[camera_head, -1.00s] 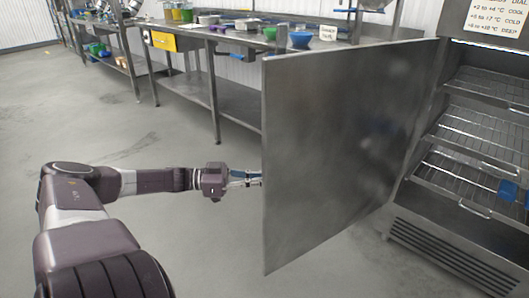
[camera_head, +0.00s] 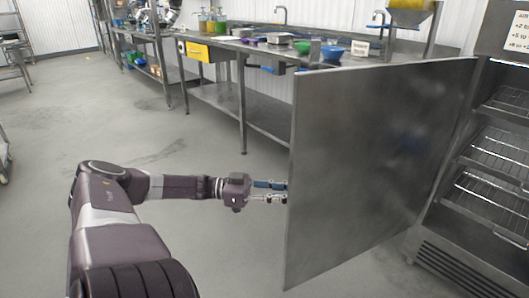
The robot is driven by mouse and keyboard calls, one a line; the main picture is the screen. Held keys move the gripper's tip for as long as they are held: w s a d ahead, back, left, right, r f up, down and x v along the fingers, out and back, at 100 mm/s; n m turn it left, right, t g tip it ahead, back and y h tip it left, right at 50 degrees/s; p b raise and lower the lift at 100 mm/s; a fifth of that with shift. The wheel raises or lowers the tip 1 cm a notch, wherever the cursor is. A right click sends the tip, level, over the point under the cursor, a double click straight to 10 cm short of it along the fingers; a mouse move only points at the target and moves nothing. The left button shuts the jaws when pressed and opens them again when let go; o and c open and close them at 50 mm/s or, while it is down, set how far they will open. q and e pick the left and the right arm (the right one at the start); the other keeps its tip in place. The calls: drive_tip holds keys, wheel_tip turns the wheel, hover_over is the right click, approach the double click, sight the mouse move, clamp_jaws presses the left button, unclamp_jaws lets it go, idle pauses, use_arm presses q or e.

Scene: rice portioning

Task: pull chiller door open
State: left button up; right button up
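The chiller door (camera_head: 375,165) is a grey metal panel, swung wide open on the right side of the view and hinged at its right edge. The chiller (camera_head: 500,150) behind it shows wire shelves and a vent grille at its base. My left gripper (camera_head: 284,192) reaches to the door's free left edge from the left. Its fingertips meet or pass behind that edge, so I cannot tell whether they touch it or what lies between them. The door's handle is not visible. My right gripper is not in view.
A steel worktable (camera_head: 240,90) runs along the back wall, holding a blue bowl (camera_head: 333,51) and a green bowl (camera_head: 302,47). Grey floor is clear to the left of the door and behind my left arm. A sign is at the upper right.

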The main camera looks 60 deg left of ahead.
use_arm(q)
drive_tip(key=v, duration=1)
drive_tip(key=shift+s+a, duration=0.2)
drive_tip(key=shift+a, duration=0.1)
